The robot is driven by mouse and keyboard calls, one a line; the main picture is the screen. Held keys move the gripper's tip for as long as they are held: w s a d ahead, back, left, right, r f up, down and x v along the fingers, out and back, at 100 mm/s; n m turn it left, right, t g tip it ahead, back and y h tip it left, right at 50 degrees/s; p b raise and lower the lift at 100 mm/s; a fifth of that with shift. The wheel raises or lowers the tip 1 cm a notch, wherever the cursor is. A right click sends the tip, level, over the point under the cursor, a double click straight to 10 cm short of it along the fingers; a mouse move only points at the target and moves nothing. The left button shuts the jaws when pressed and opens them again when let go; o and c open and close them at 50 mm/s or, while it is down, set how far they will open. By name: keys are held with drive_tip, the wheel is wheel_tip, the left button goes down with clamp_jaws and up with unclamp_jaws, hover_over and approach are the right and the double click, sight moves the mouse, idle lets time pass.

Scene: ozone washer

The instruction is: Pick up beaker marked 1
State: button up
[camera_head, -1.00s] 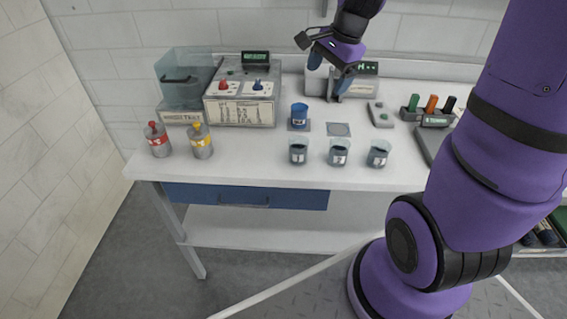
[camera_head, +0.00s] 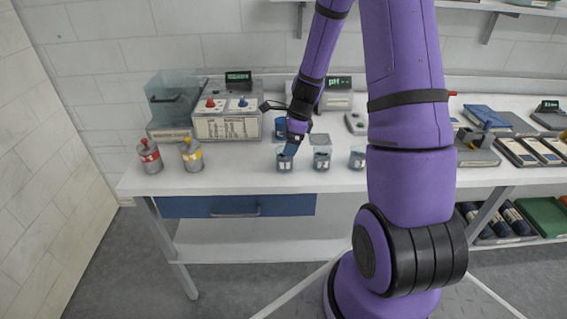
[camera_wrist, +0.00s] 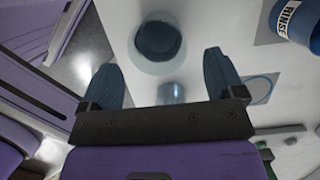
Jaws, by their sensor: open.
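Beaker 1 (camera_head: 285,163) is the leftmost of a row of small clear beakers with dark contents, near the table's front. Its label is too small to read surely now. My gripper (camera_head: 291,147) is at its rim height or just above, overlapping it in the head view. In the wrist view, a round beaker with dark contents (camera_wrist: 158,40) lies just beyond and between the two blue fingertips (camera_wrist: 160,62). The fingers are apart with nothing held. I cannot tell whether they touch the beaker.
The middle beaker (camera_head: 321,158) and the right beaker (camera_head: 357,158) stand to the right. A blue cup marked RINSE (camera_wrist: 293,20) is close behind. Red-capped (camera_head: 149,156) and yellow-capped (camera_head: 191,155) bottles stand left. A switch box (camera_head: 227,122) is behind.

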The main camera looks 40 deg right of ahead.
sight(283, 157)
drive_tip(key=shift+a+x, duration=0.1)
drive_tip(key=shift+x, duration=1.5)
drive_tip(key=shift+a+x, duration=0.15)
drive_tip(key=shift+x, duration=1.45)
drive_tip(key=c, duration=1.2)
drive_tip(key=shift+r, duration=0.15)
